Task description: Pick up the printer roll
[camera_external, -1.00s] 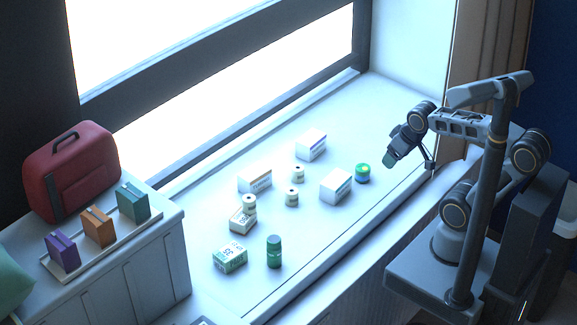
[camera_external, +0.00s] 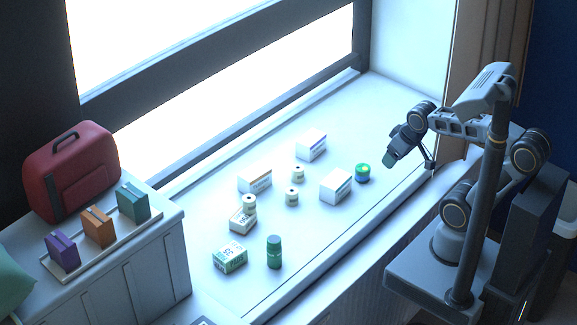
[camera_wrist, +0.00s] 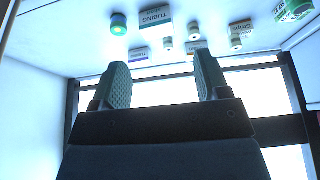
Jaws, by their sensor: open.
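Several small cream rolls with dark centres stand on the white window ledge; which one is the printer roll I cannot tell for sure. One stands mid-ledge (camera_external: 292,198), one just behind it (camera_external: 297,174), and one on or against a small box (camera_external: 249,204). Rolls also show at the top of the wrist view (camera_wrist: 194,31). My gripper (camera_external: 389,160) is above the ledge's right end, apart from everything. Its two green-grey fingers (camera_wrist: 162,85) are spread wide with nothing between them.
A green-blue round container (camera_external: 362,174) is the thing nearest my gripper. White boxes (camera_external: 335,187) (camera_external: 311,145) (camera_external: 255,180), a green-white box (camera_external: 230,257) and a green bottle (camera_external: 274,252) stand around the rolls. The window frame (camera_external: 230,85) borders the back. The front strip is mostly clear.

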